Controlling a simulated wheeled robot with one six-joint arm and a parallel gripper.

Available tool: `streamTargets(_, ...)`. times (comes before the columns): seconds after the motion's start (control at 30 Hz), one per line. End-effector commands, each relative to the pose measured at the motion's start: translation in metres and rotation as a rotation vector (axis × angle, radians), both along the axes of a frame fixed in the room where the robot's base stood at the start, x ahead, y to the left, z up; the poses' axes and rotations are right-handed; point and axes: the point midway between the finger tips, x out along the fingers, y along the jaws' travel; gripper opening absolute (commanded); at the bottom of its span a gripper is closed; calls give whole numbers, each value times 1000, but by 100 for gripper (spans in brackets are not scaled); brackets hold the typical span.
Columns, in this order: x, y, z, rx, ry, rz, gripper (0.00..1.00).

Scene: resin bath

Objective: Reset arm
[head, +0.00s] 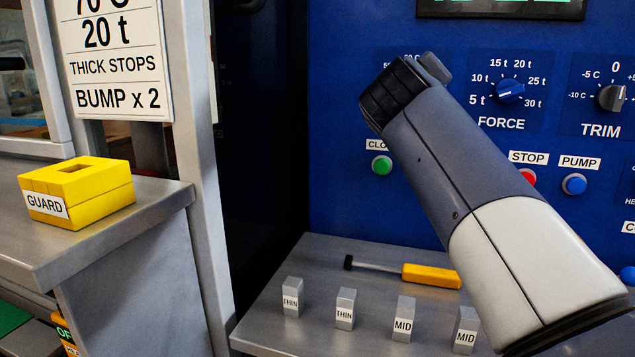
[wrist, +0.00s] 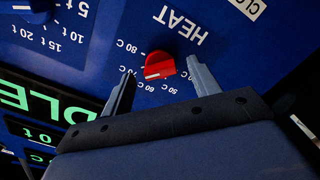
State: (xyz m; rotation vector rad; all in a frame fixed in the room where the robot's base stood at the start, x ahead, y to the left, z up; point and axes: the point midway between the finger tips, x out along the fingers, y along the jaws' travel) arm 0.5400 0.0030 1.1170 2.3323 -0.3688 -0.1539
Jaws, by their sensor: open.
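In the wrist view my gripper (wrist: 160,66) is open, its two grey fingers spread apart. The red HEAT knob (wrist: 158,66) shows between the fingertips, on the blue panel ahead of them. I cannot tell whether the fingers touch it. Nothing is seen held. In the head view my arm reaches from the lower right up to the middle, in front of the blue panel (head: 345,130). The gripper itself cannot be made out there.
Several small stop blocks marked THIN (head: 292,298) and MID (head: 404,320) stand on the grey shelf. A yellow-handled tool (head: 430,276) lies behind them. The yellow GUARD block (head: 80,190) sits on the left counter. FORCE (head: 510,91) and TRIM (head: 611,97) knobs are close to the arm.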

Motion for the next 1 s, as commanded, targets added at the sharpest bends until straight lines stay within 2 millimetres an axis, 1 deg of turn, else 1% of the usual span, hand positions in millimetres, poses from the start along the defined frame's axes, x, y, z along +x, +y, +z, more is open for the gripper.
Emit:
streamTargets(0.03,7,-3,0,0,0,-3,58)
streamTargets(0.1,13,-5,0,0,1,-2,58)
streamTargets(0.23,20,-7,0,-1,0,-1,58)
streamTargets(0.67,17,-6,0,-20,6,1,58)
streamTargets(0.77,11,-4,0,-9,1,1,58)
streamTargets(0.87,0,0,1,0,-2,2,58)
streamTargets(1.0,-22,8,1,1,-2,4,58)
